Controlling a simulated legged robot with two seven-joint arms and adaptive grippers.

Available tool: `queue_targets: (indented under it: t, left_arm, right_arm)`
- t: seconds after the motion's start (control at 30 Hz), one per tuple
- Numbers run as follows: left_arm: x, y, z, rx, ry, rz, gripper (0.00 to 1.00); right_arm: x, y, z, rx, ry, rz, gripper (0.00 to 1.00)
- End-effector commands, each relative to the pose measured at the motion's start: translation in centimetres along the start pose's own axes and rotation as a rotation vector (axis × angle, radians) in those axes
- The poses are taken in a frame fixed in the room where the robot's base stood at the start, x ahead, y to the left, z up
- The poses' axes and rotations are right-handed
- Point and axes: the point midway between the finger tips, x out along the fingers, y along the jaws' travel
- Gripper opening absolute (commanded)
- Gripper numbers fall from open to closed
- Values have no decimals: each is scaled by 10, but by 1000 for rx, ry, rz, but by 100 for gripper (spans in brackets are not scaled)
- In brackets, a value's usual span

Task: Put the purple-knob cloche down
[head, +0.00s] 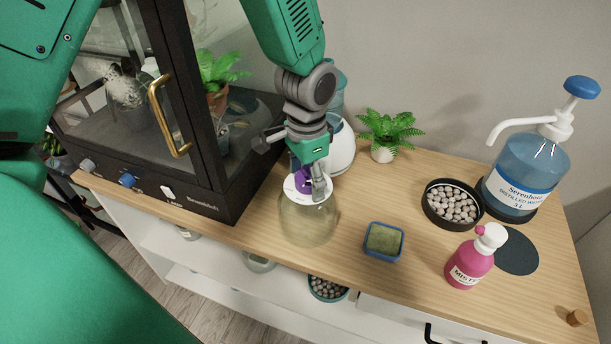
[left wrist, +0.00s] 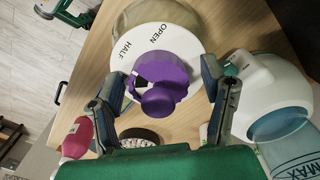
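The purple-knob cloche is a clear dome (head: 308,222) with a white disc top and a purple knob (head: 302,180). It appears to stand upright on the wooden shelf top, close to the front edge, right of the black cabinet. In the left wrist view the purple knob (left wrist: 165,72) sits on the white disc, marked "OPEN" and "HALF". My left gripper (left wrist: 168,80) is above the cloche with one finger on each side of the knob. The fingers look spread, with narrow gaps to the knob. The left gripper also shows in the head view (head: 300,170). My right gripper is not seen.
The black glass cabinet (head: 230,190) stands close left. A white round bottle (head: 342,150) stands close behind. Right are a blue sponge tray (head: 370,251), a pink mister (head: 468,264), a pebble dish (head: 430,212), a dark round mat (head: 517,252) and a water jug (head: 522,175).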

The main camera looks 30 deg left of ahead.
Motion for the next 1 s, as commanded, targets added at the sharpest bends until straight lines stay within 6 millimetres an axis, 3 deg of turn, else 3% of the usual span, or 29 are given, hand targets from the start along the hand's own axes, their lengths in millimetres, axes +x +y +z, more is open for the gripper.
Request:
queue_targets:
  t: [0.27, 0.7, 1.0]
  left_arm:
    - [-19, -1, -1, 1, 5, -1, 66]
    - [-106, -2, -1, 0, 4, 0, 66]
    - [-121, 0, 0, 1, 0, 0, 66]
  right_arm:
    - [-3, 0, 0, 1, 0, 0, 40]
    - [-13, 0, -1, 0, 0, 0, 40]
    - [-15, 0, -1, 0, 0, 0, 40]
